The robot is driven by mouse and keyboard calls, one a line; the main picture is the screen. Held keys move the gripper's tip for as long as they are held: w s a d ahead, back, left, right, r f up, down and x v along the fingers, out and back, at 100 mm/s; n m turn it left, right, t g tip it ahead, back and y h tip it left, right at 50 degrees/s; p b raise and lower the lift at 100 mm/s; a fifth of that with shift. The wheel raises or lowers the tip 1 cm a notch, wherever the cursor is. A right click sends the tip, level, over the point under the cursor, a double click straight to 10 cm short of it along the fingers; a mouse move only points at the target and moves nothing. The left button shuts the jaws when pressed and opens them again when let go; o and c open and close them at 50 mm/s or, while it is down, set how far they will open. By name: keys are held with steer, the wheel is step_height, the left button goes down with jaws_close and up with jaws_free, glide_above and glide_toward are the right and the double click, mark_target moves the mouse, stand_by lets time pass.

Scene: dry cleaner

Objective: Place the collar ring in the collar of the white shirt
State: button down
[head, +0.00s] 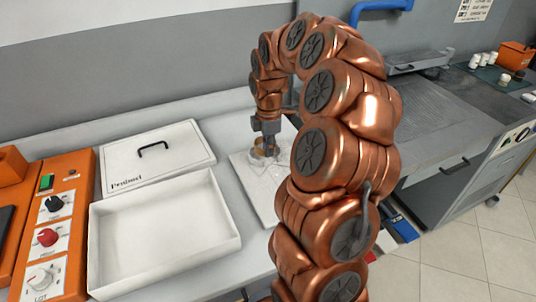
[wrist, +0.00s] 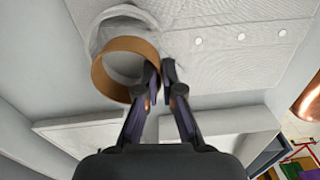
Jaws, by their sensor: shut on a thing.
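The white shirt (wrist: 215,60) lies flat with its collar (wrist: 128,15) near the top left of the wrist view, its buttons running off to the right. In the head view the shirt (head: 256,185) lies on the counter, partly hidden by my arm. The collar ring (wrist: 100,75) is a brown band standing at the collar, overlapping its opening in the wrist view. I cannot tell whether it sits fully inside. My gripper (wrist: 162,72) is shut on the ring's right edge. In the head view my gripper (head: 269,142) points down at the ring (head: 259,146).
An open white box (head: 165,262) stands left of the shirt, with its lid (head: 190,165) behind it. An orange control panel (head: 75,185) is at far left. A grey work table (head: 430,115) stands to the right, with white spools and an orange bin (head: 516,54).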

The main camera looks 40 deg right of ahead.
mark_target(268, 164)
steer(key=shift+w+d, duration=0.1)
steer(key=shift+w, duration=0.15)
steer(key=shift+f+p, duration=0.25)
steer(key=shift+p, duration=0.05)
steer(key=shift+f+p, duration=0.5)
steer(key=shift+f, duration=1.05)
steer(key=shift+f, duration=0.15)
steer(key=c, duration=1.3)
jaws_free()
steer(key=shift+r+b, duration=1.2)
steer(key=shift+r, duration=5)
